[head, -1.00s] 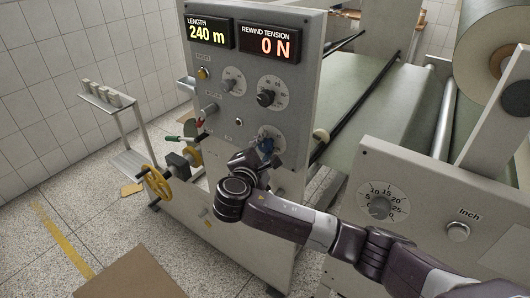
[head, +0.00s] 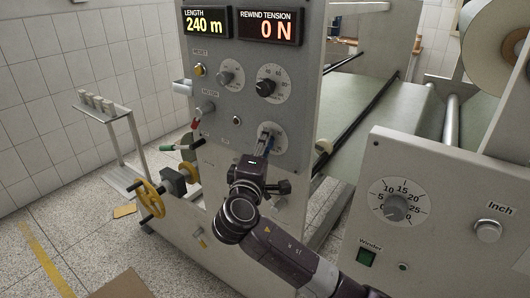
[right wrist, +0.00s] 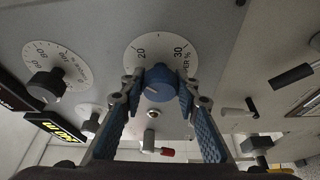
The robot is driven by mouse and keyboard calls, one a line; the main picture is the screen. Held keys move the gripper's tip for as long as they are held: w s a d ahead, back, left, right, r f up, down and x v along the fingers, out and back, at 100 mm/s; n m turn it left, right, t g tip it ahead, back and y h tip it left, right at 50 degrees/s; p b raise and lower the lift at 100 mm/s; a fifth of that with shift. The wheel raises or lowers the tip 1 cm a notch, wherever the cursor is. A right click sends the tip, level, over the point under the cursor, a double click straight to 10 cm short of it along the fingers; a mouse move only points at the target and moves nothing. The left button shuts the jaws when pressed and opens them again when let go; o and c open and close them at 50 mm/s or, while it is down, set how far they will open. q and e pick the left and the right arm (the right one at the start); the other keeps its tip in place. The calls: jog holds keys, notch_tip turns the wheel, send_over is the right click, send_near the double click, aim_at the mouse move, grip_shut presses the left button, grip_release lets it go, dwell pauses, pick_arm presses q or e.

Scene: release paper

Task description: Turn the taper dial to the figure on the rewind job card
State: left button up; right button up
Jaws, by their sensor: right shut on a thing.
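The taper dial is a round white scale (right wrist: 137,47) on the grey panel, with a blue knob (right wrist: 160,82) in its middle. In the right wrist view the figures 20 and 30 and part of the word for taper show. My right gripper (right wrist: 159,86) is shut on the knob, one finger on each side. In the head view the right gripper (head: 266,142) reaches up to the dial (head: 279,137) from below and hides part of it. A pale mark shows on the knob, but its figure is hard to read. No readable job card shows. My left gripper is not in view.
Two other dials (head: 267,83) (head: 229,74) sit above on the panel, under displays reading 240 m (head: 207,23) and 0 N (head: 267,27). A red-tipped lever (right wrist: 166,151) is close by. A second panel with a dial (head: 396,207) stands at the right.

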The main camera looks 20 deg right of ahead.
jog(key=shift+f, duration=0.1)
dwell(0.4)
jog(key=o, duration=1.2)
jog(key=shift+c, duration=0.2)
jog(key=shift+s, duration=0.1)
jog(key=v, duration=1.2)
